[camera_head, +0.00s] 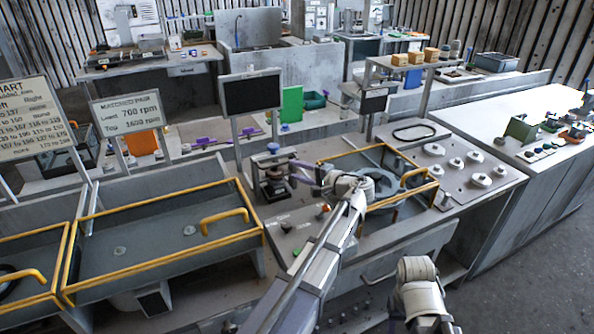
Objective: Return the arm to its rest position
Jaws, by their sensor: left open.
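My left arm reaches up from the bottom centre over the workbench. Its left gripper (300,173) points left, with its two dark purple-grey fingers apart.
A yellow-railed bay (400,160) lies behind my left wrist, and a larger yellow-railed tray (150,235) is at left. A dark monitor (251,92) stands behind the bench. A panel with several round white parts (456,163) is at right. Grey floor (540,265) is free at lower right.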

